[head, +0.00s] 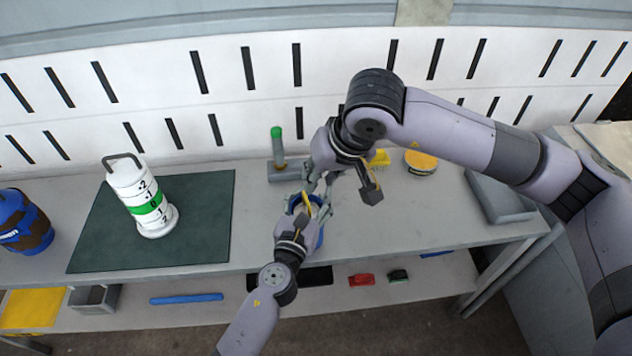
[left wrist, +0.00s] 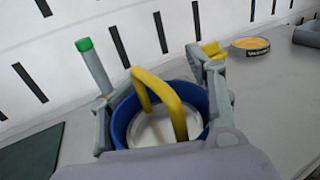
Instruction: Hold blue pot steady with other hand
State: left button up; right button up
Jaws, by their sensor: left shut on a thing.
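The blue pot (head: 320,236) stands on the table in front of me, partly hidden by my grippers. In the left wrist view the blue pot (left wrist: 124,118) has a raised yellow handle (left wrist: 160,88) and a pale inside. My left gripper (head: 306,212) reaches in from the front. Its fingers lie on both sides of the pot in the left wrist view (left wrist: 163,115), shut on it. My right gripper (head: 321,186) comes from above right and is at the pot's back edge, close to the handle. Its fingertips are partly hidden, so its opening is unclear.
A green-tipped grey rod (head: 277,145) stands behind the pot. A yellow round container (head: 421,162) and grey tray (head: 498,197) are to the right. A white cylinder (head: 130,184) stands on a dark green mat (head: 205,222) at left, beside a blue container (head: 20,215). A slotted wall (head: 345,60) runs behind.

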pick_arm(q)
jog(key=shift+r, duration=0.1)
dwell(0.3)
jog(key=o, duration=1.6)
